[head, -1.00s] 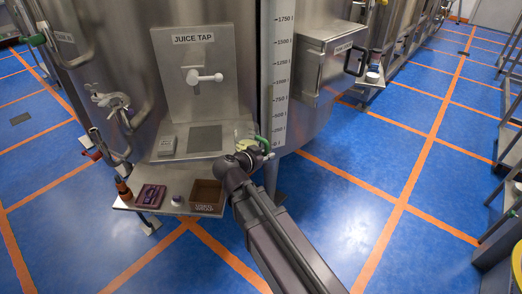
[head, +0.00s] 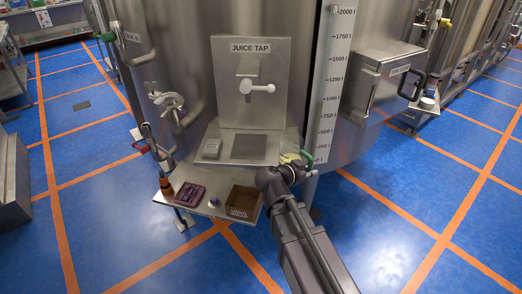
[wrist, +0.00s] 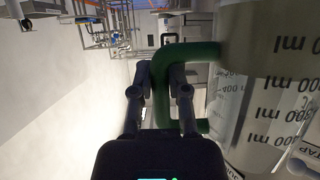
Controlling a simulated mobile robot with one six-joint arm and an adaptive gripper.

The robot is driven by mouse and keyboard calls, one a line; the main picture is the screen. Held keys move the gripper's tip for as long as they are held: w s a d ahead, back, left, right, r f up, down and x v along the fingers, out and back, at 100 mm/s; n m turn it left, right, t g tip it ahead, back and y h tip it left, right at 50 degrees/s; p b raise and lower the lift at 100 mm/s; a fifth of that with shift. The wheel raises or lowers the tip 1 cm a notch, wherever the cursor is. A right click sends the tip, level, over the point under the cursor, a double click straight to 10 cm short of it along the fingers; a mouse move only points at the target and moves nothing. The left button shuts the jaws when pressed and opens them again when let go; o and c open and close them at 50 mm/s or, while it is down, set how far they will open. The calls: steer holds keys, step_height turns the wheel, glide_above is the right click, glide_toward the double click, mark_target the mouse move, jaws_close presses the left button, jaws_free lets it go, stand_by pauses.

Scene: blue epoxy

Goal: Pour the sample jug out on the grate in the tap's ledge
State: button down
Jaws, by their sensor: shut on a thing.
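The sample jug is clear with printed ml marks and shows in the wrist view (wrist: 240,110). Tinted liquid fills its base end, at the top of that upside-down picture. Its green handle (wrist: 190,52) is between the fingers of my gripper (wrist: 163,72), which is shut on it. In the head view my gripper (head: 292,167) is at the right end of the tap's ledge (head: 282,147), with the green handle (head: 307,160) just beyond; my arm hides most of the jug. The dark square grate (head: 249,148) lies left of the gripper, below the white juice tap (head: 257,87).
A small grey block (head: 212,148) sits left of the grate. On the lower shelf are a brown box (head: 243,201), a purple tray (head: 190,194) and an amber bottle (head: 166,187). A steel box (head: 378,85) juts from the tank at right. The space above the grate is clear.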

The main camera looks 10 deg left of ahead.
steer(key=w+a+n+t+y, duration=0.1)
steer(key=w+a+n+y, duration=0.1)
steer(key=w, duration=0.6)
steer(key=w+a+n+t+y, duration=0.1)
steer(key=w+a, duration=0.3)
steer(key=w, duration=0.4)
steer(key=shift+r+n+y, duration=0.15)
steer(key=shift+n+y, duration=0.55)
steer(key=shift+y, duration=0.2)
steer(key=shift+r+p, duration=0.15)
steer(key=shift+p, duration=0.15)
steer(key=w+a+r+n+h+p, duration=0.2)
steer(key=a+r+n+h, duration=0.4)
steer(key=a+n, duration=0.3)
steer(key=shift+w+r+n+t+h, duration=0.2)
steer(key=shift+r+n+t+h, duration=0.15)
steer(key=shift+r+n, duration=0.6)
steer(key=shift+a+f, duration=0.1)
steer(key=shift+f, duration=0.1)
steer(key=shift+a+n, duration=0.1)
steer(key=shift+n, duration=0.15)
